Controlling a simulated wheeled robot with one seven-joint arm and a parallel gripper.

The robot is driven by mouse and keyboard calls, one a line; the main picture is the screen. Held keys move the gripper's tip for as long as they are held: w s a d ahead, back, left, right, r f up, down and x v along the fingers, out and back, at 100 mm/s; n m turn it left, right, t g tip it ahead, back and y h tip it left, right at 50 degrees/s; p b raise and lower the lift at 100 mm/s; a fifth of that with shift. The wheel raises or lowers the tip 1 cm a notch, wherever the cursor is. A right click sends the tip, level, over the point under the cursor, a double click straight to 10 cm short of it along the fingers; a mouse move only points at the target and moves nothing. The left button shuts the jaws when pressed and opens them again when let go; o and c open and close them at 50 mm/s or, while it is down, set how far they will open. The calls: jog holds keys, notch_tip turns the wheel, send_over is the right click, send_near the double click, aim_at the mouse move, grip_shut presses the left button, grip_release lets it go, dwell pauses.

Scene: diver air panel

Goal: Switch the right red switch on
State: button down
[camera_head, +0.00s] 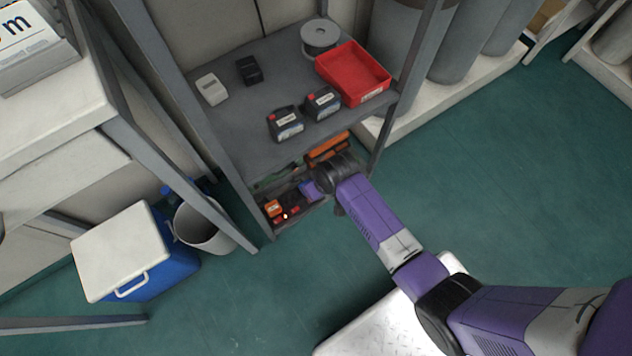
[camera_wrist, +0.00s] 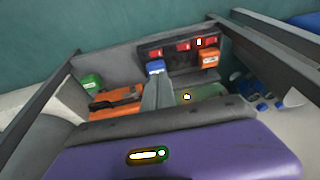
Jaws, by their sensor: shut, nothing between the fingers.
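A dark switch panel (camera_wrist: 185,54) with several red switches sits on the low shelf in the wrist view. Its red switches include one at the left end (camera_wrist: 156,54), one in the middle (camera_wrist: 183,46) and one at the right (camera_wrist: 208,42). A small bright light shows beside the right one. In the head view the panel (camera_head: 287,214) is small and partly dark, with a glowing spot. Switch positions are too small to read.
An orange box (camera_wrist: 208,59) sits by the panel's right end in the wrist view. An orange case (camera_wrist: 115,101) and a green box (camera_wrist: 91,82) lie left of my gripper. The upper shelf (camera_head: 250,115) hangs above; a shelf post (camera_head: 240,192) stands beside the opening.

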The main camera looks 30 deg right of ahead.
jog(key=b+x, duration=0.1)
jog(key=x, duration=0.2)
jog(key=b+x, duration=0.2)
jog(key=x, duration=0.1)
jog(key=b+x, duration=0.2)
jog(key=x, duration=0.1)
jog(key=shift+s+f, duration=0.25)
jog(key=shift+f, duration=0.25)
jog(key=shift+a+f+b, duration=0.15)
jog(key=shift+f+b, duration=0.5)
jog(key=shift+f, duration=0.05)
jog(key=shift+f, duration=0.1)
jog(key=shift+a+f, duration=0.2)
jog(key=shift+f, duration=0.15)
jog(key=shift+s, duration=0.1)
jog(key=shift+d, duration=0.15)
